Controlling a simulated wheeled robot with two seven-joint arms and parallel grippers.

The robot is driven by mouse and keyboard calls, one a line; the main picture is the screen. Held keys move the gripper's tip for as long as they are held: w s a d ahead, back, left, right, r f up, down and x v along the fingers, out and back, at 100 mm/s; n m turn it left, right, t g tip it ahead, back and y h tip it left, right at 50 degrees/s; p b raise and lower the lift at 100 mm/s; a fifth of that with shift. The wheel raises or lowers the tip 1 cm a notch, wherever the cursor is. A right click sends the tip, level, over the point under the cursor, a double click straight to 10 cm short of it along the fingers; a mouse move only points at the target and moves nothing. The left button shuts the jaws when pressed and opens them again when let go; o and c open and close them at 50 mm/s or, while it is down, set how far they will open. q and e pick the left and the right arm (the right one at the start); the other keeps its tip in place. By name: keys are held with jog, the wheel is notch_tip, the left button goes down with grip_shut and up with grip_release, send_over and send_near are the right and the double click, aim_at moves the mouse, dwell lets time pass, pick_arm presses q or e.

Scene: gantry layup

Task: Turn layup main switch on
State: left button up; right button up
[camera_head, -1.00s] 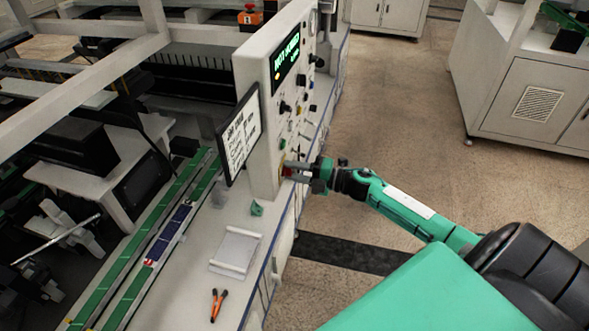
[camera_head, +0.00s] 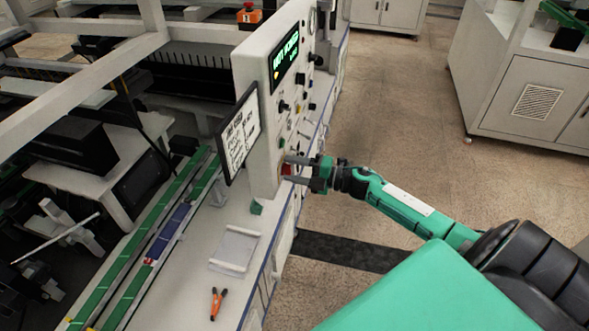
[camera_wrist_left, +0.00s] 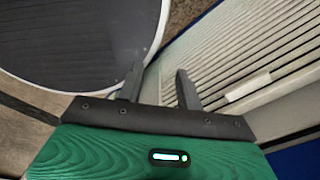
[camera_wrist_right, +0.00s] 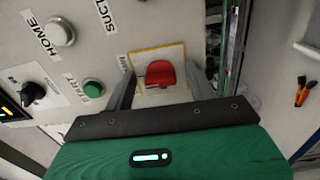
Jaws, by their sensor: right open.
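The main switch is a red handle (camera_wrist_right: 160,74) on a yellow-edged plate at the low end of the control panel (camera_head: 262,150). In the head view the red handle (camera_head: 287,169) shows small between my right gripper's fingers. My right gripper (camera_head: 291,170) is open at the panel face, and in the right wrist view its fingers (camera_wrist_right: 163,70) stand apart on both sides of the handle. Contact cannot be told. My left gripper (camera_wrist_left: 157,72) shows only in its wrist view, open and empty, away from the panel.
Green START (camera_wrist_right: 93,88) and white HOME (camera_wrist_right: 61,33) buttons and a black selector knob (camera_wrist_right: 33,91) sit beside the switch. A framed sign (camera_head: 239,135) stands at the panel's edge. Orange-handled pliers (camera_head: 217,303) and a white tray (camera_head: 236,248) lie on the bench.

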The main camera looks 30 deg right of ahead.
jog(key=b+v, duration=0.4)
jog(key=v, duration=0.9)
jog(key=shift+s+d+b, duration=0.25)
jog(key=shift+d+b, duration=0.05)
jog(key=shift+b, duration=0.1)
